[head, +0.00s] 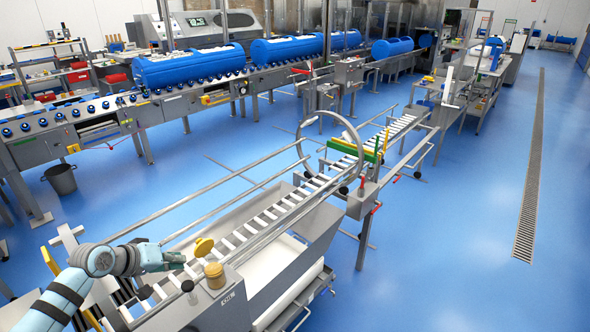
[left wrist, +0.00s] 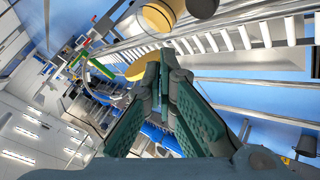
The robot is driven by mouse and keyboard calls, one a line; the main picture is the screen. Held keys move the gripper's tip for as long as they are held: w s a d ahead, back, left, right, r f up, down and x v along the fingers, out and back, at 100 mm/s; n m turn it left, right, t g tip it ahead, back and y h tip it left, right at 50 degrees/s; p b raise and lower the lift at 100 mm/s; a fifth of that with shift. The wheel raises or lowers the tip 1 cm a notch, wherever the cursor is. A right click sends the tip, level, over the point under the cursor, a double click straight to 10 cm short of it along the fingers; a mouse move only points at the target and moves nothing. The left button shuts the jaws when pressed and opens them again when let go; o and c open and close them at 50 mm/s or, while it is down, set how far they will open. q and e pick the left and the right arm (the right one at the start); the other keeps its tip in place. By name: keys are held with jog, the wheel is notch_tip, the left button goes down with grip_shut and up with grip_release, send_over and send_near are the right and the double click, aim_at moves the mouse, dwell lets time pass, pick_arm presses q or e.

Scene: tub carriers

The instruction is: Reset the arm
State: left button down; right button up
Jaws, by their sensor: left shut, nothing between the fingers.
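My left arm comes in from the lower left in the head view. My left gripper (head: 178,261) is over the near end of the roller conveyor (head: 262,217). Its green-padded fingers meet at the tips in the left wrist view (left wrist: 160,75), shut with nothing between them. A yellow disc (head: 204,247) is just beyond the fingertips; it also shows behind them in the left wrist view (left wrist: 138,68). Whether they touch it I cannot tell. My right gripper is in neither view.
A jar with a tan lid (head: 215,270) and a dark knob (head: 188,286) stand close to the gripper. Metal rails and a large hoop (head: 302,145) flank the conveyor. Blue tubs (head: 188,66) lie on the far line. The blue floor (head: 455,255) is open at right.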

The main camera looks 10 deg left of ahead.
pick_arm(q)
jog(key=s+d+f+m+g+y, duration=0.1)
jog(key=s+d+f+m+g, duration=0.15)
jog(key=s+d+f, duration=0.5)
jog(key=s+d+f+m+g, duration=0.2)
jog(key=s+d+f+m, duration=0.25)
jog(key=s+d, duration=0.55)
jog(key=s+r+y, duration=0.2)
jog(key=s, duration=0.8)
notch_tip(320, 180, down, 22)
jog(key=s+a+f+g+b, duration=0.1)
jog(key=s+a+g+b, duration=0.1)
jog(key=s+b, duration=0.1)
jog(key=s+f+g+b, duration=0.1)
jog(key=s+f, duration=1.2)
jog(key=shift+s+f+n, duration=0.2)
jog(key=shift+f+n, duration=0.15)
jog(key=shift+n, duration=0.05)
jog(key=shift+a, duration=0.1)
